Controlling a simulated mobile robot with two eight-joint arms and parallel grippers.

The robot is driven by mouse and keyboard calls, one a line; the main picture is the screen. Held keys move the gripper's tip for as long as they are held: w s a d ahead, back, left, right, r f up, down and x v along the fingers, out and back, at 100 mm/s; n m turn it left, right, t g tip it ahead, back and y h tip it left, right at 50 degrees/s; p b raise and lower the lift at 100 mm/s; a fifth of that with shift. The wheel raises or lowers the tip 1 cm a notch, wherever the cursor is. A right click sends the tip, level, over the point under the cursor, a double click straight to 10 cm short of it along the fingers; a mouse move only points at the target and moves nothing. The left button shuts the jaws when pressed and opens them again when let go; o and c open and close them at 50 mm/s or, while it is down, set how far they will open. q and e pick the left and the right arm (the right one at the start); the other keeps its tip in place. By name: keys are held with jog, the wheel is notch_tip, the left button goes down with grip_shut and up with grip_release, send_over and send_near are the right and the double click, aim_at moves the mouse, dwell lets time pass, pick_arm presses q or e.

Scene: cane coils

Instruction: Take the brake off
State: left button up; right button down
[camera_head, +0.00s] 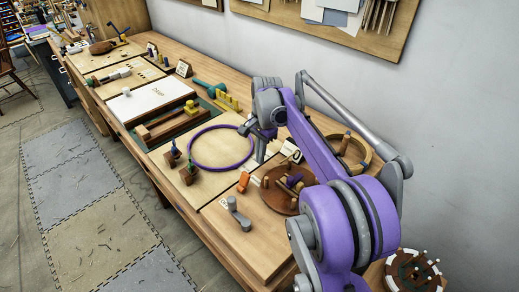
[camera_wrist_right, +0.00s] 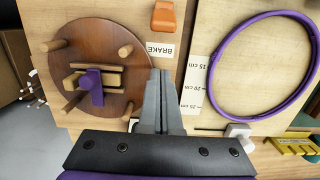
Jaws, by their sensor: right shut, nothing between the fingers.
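The brake is an orange lever (camera_head: 243,181) on the wooden board, beside a brown round disc (camera_head: 283,196) with upright pegs. In the right wrist view the orange lever (camera_wrist_right: 164,18) is at the top, next to a white label reading BRAKE (camera_wrist_right: 160,50). The disc (camera_wrist_right: 97,95) is at the left there and carries a purple piece (camera_wrist_right: 91,86). My right gripper (camera_head: 260,158) is over the bench behind the lever. In its wrist view the fingers (camera_wrist_right: 162,74) are together and empty, pointing toward the label, with a gap to the lever. My left gripper is not in view.
A purple ring (camera_head: 190,153) lies on a pale board with centimetre marks. A grey handle (camera_head: 238,213) is at the board's front. A round wooden tray (camera_head: 362,157) is behind my right arm.

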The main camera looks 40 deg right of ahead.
aim_at(246, 173)
jog(key=f, duration=0.4)
jog(key=shift+a, duration=0.2)
jog(key=a, duration=0.2)
jog(key=shift+s+a+r+p, duration=0.1)
jog(key=shift+a+r+p, duration=0.2)
jog(key=shift+a+r, duration=0.2)
jog(key=shift+a, duration=0.35)
jog(key=shift+a+r+h, duration=0.15)
jog(key=shift+a+h, duration=0.1)
jog(key=shift+h, duration=0.25)
jog(key=shift+s+a+r+h, duration=0.1)
jog(key=shift+a+r+h, duration=0.2)
jog(key=shift+a+h, duration=0.55)
jog(key=h, duration=0.1)
jog(key=a+h, duration=0.1)
jog(key=h, duration=0.1)
jog(key=a+h, duration=0.1)
jog(key=h, duration=0.1)
jog(key=shift+s+a+r+t+b, duration=0.15)
jog(key=shift+a+r+t+b, duration=0.15)
jog(key=shift+t, duration=0.1)
jog(key=shift+a+f, duration=0.15)
jog(key=shift+a, duration=0.45)
jog(key=shift+s+a+f, duration=0.1)
jog(key=shift+f, duration=0.05)
